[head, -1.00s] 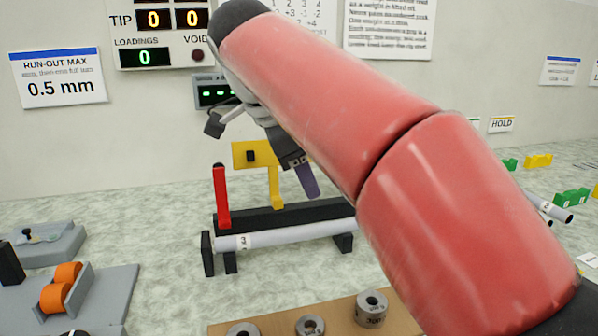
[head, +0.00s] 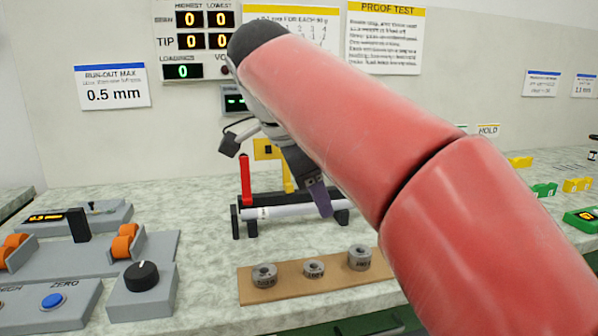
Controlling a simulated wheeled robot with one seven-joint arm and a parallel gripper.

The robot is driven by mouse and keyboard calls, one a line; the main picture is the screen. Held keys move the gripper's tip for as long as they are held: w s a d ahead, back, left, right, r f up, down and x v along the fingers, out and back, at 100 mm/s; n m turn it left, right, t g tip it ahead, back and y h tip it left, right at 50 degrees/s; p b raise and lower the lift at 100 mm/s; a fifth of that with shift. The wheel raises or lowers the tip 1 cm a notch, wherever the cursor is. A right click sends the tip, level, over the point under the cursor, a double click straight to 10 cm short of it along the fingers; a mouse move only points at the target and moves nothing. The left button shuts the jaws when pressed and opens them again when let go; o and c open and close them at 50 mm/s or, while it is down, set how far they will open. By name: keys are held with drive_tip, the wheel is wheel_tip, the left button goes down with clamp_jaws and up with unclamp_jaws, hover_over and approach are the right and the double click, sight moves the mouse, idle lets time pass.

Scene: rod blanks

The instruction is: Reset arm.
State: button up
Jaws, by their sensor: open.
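My red arm reaches from the lower right up to the upper middle of the head view. Its wrist bends down there, and my gripper (head: 318,200) hangs below it with a purplish fingertip showing. The gripper is open with nothing seen in it; the arm hides part of it. Behind the fingertip, a white rod (head: 280,212) lies level across a black stand (head: 236,222) with a red upright post (head: 245,178) and a yellow bracket (head: 265,150). I cannot tell how far the fingertip is from the rod.
A tan board (head: 325,284) with three steel weights (head: 314,268) lies near the front edge. Grey units with orange rollers (head: 124,241), a black knob (head: 141,275) and a blue button (head: 53,301) stand at left. Green blocks (head: 543,190) and yellow blocks (head: 577,185) are at right.

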drive_tip(key=s+d+f+n+y, duration=0.1)
drive_tip(key=s+d+f+n, duration=0.3)
drive_tip(key=f, duration=0.4)
drive_tip(key=s+d+f+n+t+y, duration=0.1)
drive_tip(key=s+d+f+n, duration=0.3)
drive_tip(key=s+f+n, duration=0.2)
drive_tip(key=s+d+f+n+t+y, duration=0.1)
drive_tip(key=s+d+f+n, duration=0.4)
drive_tip(key=f, duration=0.5)
drive_tip(key=shift+f+y, duration=0.2)
drive_tip(key=shift+y, duration=0.2)
drive_tip(key=shift+c, duration=0.2)
